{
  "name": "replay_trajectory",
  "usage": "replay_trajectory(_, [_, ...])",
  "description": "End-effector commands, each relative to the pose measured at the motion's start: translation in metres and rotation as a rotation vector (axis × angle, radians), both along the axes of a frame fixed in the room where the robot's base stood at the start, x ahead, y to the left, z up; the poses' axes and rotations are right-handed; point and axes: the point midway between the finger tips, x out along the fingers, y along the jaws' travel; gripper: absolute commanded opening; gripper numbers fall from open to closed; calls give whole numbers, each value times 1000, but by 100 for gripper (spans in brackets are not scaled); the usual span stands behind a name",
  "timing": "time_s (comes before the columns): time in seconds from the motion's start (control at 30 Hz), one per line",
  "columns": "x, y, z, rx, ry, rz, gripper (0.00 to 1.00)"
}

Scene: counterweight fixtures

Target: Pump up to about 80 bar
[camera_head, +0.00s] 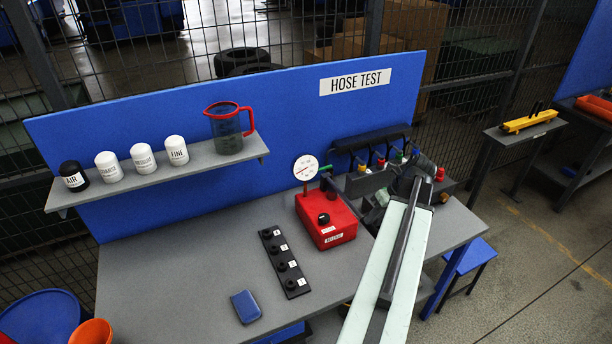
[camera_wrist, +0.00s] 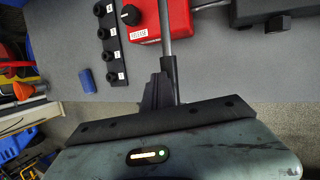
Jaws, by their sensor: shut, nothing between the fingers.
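The red pump box (camera_head: 326,218) stands on the grey bench, with a black knob (camera_head: 323,218) and a RELEASE label. A round white gauge (camera_head: 305,168) stands above it; its reading is too small to tell. In the wrist view the box (camera_wrist: 146,36) and knob (camera_wrist: 130,15) show at the top. A grey rod with a dark grip (camera_wrist: 171,78), seemingly the pump lever, runs down beside the box. My gripper (camera_wrist: 156,92) is shut and empty, close beside that grip; whether they touch I cannot tell. In the head view my arm hides the lever area.
A black strip with several numbered knobs (camera_head: 284,262) and a blue block (camera_head: 245,306) lie left of the pump. A rack with coloured fittings (camera_head: 372,160) stands behind. A shelf (camera_head: 160,177) holds labelled canisters and a jug (camera_head: 228,128). The bench's left part (camera_head: 170,270) is clear.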

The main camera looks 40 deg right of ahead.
Motion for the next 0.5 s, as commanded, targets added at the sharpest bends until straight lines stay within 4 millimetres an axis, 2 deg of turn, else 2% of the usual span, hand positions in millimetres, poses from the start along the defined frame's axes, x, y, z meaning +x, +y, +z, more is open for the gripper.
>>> replay_trajectory(0.03, [0, 0, -15, -1, -1, 1, 0])
replay_trajectory(0.3, [1, 0, -53, -1, -1, 1, 0])
replay_trajectory(0.5, [1, 0, -17, 0, -1, 0, 0])
